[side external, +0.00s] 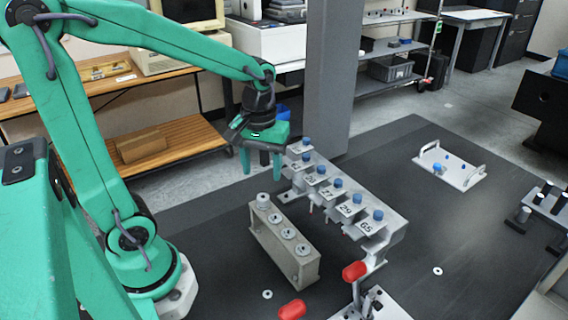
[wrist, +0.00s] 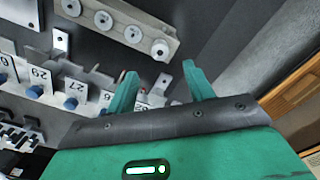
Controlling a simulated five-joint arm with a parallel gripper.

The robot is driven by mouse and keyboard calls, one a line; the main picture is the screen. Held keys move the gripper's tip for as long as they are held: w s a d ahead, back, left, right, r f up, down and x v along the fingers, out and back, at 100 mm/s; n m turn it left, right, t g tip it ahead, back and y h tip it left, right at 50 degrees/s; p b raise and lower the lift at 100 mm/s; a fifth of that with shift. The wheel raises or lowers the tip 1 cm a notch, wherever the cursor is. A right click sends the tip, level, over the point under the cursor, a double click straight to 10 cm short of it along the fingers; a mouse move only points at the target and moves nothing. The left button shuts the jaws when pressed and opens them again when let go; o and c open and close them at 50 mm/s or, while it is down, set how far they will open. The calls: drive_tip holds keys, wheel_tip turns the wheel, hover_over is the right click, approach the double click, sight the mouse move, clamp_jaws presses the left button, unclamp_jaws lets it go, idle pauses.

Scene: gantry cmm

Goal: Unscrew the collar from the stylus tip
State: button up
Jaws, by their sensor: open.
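My gripper (side external: 262,169) is open and empty, fingers pointing down, at the far end of a stylus rack (side external: 392,238). The rack carries several numbered plates with blue knobs (side external: 356,198); thin stems with red tips (side external: 311,209) hang below some plates. A block (side external: 290,262) in front of the rack has a row of round metal discs (side external: 288,233) and a taller cylinder (side external: 263,201) at its far end. In the wrist view, the open fingers (wrist: 160,84) sit by the rack's end, apart from the block (wrist: 160,28). I cannot tell which piece is the collar.
A grey column (side external: 333,75) stands behind the gripper. A white handled tray (side external: 450,168) holds small blue-topped parts at the right. A washer (side external: 437,271) lies on the dark table, which is clear between rack and tray.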

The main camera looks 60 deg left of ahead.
sight(263, 196)
drive_tip(key=shift+f, duration=3.7)
drive_tip(key=c, duration=0.9)
drive_tip(key=o, duration=0.6)
drive_tip(key=m, duration=1.3)
drive_tip(key=shift+m, duration=0.3)
